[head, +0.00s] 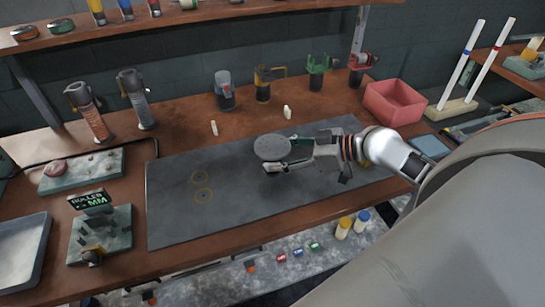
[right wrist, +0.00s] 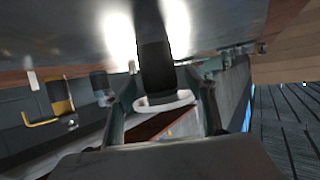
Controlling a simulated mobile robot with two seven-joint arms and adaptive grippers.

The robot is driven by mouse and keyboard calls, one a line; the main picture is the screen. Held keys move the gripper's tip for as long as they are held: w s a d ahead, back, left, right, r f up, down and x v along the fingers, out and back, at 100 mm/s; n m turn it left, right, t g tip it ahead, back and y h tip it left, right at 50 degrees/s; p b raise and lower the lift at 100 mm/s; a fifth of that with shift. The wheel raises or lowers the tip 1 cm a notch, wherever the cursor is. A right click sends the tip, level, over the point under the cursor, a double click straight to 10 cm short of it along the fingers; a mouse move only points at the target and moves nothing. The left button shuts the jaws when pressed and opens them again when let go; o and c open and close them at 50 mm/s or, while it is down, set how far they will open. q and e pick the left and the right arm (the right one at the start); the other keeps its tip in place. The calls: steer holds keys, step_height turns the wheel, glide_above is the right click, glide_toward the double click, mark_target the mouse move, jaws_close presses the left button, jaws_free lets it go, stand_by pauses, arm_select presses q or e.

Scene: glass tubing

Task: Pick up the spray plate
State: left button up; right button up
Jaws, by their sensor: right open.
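The spray plate appears to be the grey round disc (head: 272,147) raised over the dark mat (head: 172,215) in the head view. The fingers also show in the right wrist view (right wrist: 165,108), apart on either side of the stem. Contact cannot be told. My left gripper is out of view.
A red bin (head: 394,102) stands behind my right arm. Two small pale pieces (head: 214,128) (head: 287,112) and several clamp-like tools (head: 263,86) line the back. A roller stand (head: 100,235) and tray (head: 20,250) are at left.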

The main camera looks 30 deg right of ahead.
steer(key=shift+x, duration=1.1)
steer(key=c, duration=1.4)
steer(key=shift+c, duration=0.2)
steer(key=shift+r, duration=0.1)
